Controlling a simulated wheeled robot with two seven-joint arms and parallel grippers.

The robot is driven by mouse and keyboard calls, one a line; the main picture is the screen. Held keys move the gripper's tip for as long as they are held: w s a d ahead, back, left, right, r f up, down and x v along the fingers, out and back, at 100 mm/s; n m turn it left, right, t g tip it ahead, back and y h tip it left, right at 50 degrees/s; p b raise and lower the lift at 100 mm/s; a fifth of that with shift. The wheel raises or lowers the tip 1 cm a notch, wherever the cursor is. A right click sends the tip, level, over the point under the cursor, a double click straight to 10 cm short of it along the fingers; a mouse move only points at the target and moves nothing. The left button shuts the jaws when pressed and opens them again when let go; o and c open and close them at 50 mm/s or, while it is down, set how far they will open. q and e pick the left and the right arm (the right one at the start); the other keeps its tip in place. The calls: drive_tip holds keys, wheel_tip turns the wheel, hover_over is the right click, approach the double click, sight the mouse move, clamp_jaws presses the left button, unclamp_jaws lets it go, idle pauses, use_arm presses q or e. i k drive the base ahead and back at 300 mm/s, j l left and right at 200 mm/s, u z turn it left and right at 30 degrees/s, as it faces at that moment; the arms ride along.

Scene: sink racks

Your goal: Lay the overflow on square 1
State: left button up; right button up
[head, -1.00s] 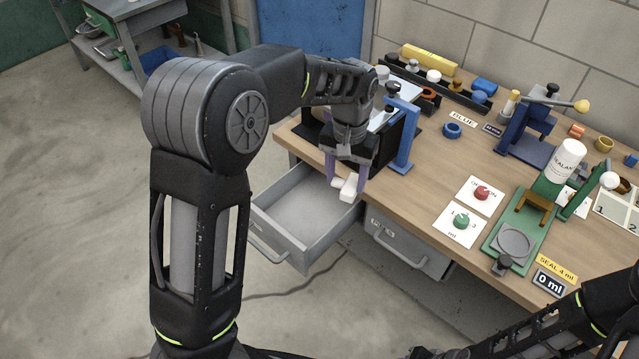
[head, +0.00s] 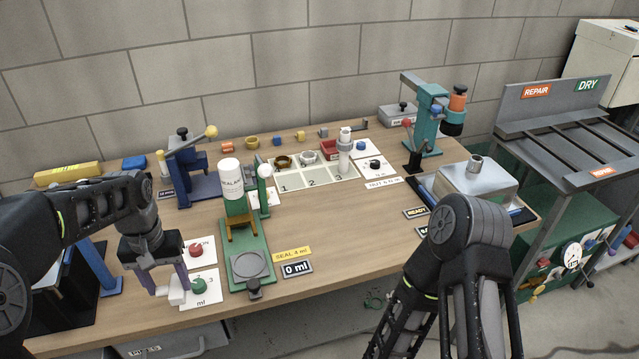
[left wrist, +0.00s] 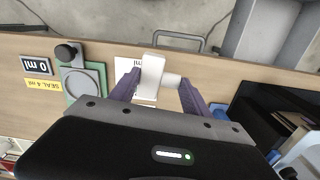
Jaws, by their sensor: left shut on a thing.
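My left gripper (head: 168,284) is shut on a white T-shaped fitting (head: 178,291), seemingly the overflow. It holds the fitting near the table's front edge, by the green-knob card. The left wrist view shows the fitting (left wrist: 152,77) between the purple fingers (left wrist: 157,92). Square 1 (head: 291,181) is the left cell of a white strip numbered 1, 2, 3, well to the right of and behind the gripper. A brass ring (head: 283,162) sits at its back part; its front is bare. My right arm shows, but its gripper is out of view.
A green stand (head: 248,258) with a white sealant bottle (head: 231,178) stands between my left gripper and the strip. A blue lever press (head: 195,178) is behind it. A white upright fitting (head: 345,152) stands at square 3.

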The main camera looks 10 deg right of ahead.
sight(293, 188)
drive_tip(key=z, duration=1.05)
drive_tip(key=i+l, duration=0.15)
drive_tip(key=i, duration=0.25)
drive_tip(key=i+l, duration=0.2)
drive_tip(key=i, duration=0.15)
drive_tip(key=i+j, duration=0.45)
